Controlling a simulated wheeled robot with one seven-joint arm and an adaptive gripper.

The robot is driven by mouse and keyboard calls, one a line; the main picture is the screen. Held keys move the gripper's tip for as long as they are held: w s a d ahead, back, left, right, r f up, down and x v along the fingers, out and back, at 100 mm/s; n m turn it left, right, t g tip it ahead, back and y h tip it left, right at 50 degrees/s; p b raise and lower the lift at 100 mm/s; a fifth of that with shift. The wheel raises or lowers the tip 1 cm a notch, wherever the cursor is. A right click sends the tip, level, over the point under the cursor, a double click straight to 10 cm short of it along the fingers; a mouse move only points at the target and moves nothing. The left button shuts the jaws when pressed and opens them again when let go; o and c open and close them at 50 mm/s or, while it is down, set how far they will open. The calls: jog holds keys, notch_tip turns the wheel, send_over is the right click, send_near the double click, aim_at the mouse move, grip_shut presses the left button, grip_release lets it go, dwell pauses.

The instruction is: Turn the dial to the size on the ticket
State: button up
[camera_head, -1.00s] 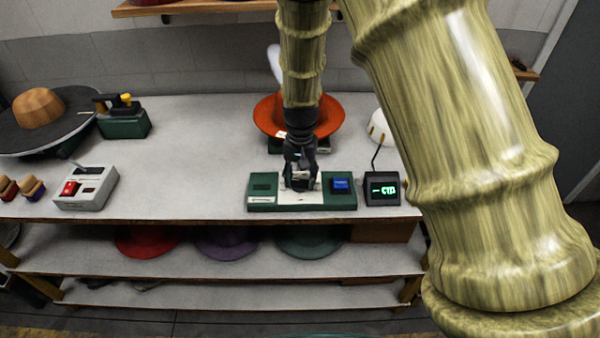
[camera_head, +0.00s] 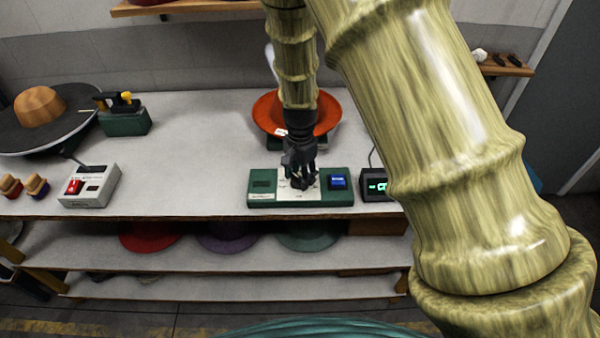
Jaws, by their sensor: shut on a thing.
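A green control box (camera_head: 263,186) with a white middle plate and a blue button (camera_head: 338,182) sits near the front edge of the workbench. My gripper (camera_head: 302,184) points down over the white plate and is shut on the dial, which its fingers mostly hide. A small white ticket (camera_head: 281,132) shows on the orange-red hat (camera_head: 268,112) behind the box; its writing is too small to read. A black display (camera_head: 377,186) with green glowing characters stands right of the box, partly covered by my arm.
A white box with a red switch (camera_head: 89,186) is at the left front. Hats lie on the shelf below (camera_head: 225,241). The bench between is clear.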

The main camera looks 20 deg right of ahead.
jog(key=shift+d, duration=0.1)
dwell(0.3)
jog(key=o, duration=1)
jog(key=shift+r, duration=0.1)
notch_tip(320, 180, up, 12)
jog(key=shift+f, duration=0.1)
